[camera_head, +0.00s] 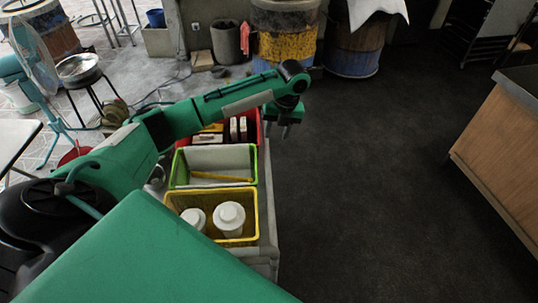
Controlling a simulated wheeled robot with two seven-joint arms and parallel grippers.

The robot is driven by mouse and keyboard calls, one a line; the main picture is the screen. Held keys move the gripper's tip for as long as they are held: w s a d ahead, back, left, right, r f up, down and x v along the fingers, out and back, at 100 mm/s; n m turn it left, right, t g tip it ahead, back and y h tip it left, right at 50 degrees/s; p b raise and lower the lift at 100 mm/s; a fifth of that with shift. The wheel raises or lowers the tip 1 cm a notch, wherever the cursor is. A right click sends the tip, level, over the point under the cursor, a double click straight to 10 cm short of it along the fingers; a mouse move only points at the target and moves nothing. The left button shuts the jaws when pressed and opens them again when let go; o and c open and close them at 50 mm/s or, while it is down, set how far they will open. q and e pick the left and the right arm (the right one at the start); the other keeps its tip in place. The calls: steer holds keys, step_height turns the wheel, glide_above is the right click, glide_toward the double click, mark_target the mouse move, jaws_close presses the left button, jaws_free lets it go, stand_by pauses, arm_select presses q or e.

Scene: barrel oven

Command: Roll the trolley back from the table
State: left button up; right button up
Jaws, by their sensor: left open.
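The trolley (268,225) stands in the middle of the camera_head view, with its grey edge showing along the right side. It carries a yellow bin (258,215) with two white lidded jars, a green bin (257,165) with a yellow stick, and a red bin (256,135) with white boxes, partly covered by my arm. My left gripper (282,131) points down at the trolley's far right corner and is open. Whether it touches the trolley I cannot tell. My right gripper is out of view.
A wooden counter (500,155) stands at right, a white table (14,134) at the left edge. Barrels (285,42) and a grey bucket (226,42) stand behind. A fan (32,52) and stool (85,80) are at left. Dark floor right of the trolley is clear.

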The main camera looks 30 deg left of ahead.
mark_target(268, 160)
arm_select(q)
steer(key=f, duration=0.3)
steer(key=s+a+f+p, duration=0.1)
steer(key=f, duration=0.3)
steer(key=f+p, duration=0.1)
steer(key=f, duration=0.3)
steer(key=shift+s+a, duration=0.25)
steer(key=shift+a, duration=0.05)
steer(key=shift+a+f, duration=0.1)
steer(key=shift+f, duration=0.65)
steer(key=c, duration=0.8)
jaws_close()
